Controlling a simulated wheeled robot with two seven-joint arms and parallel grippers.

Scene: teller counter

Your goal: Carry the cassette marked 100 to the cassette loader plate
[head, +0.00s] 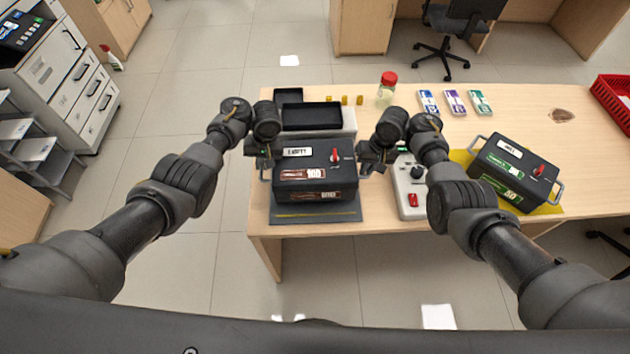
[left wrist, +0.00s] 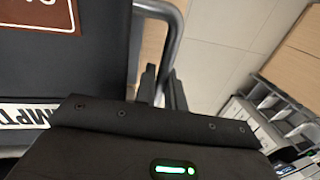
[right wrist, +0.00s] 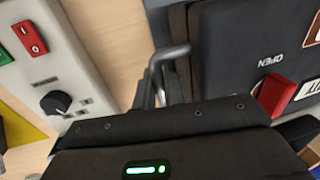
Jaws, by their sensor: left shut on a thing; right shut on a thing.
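The dark cassette marked 100 (head: 315,186) is near the left end of the counter, with an EMPTY label and a red knob on top. It also shows in the left wrist view (left wrist: 95,60) and the right wrist view (right wrist: 230,50). My left gripper (head: 265,164) is shut on its left side handle (left wrist: 176,30). My right gripper (head: 367,162) is shut on its right side handle (right wrist: 168,53). The dark loader plate (head: 345,212), with a yellow line, shows below and in front of the cassette. I cannot tell whether the cassette touches it.
A grey control box (head: 407,197) with a red switch stands just right of the cassette. Dark trays (head: 312,116) are behind it. A second cassette marked 50 (head: 512,170) sits on a yellow mat (head: 461,157) at right. A red-capped jar (head: 386,92) and banknote bundles (head: 455,102) are further back.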

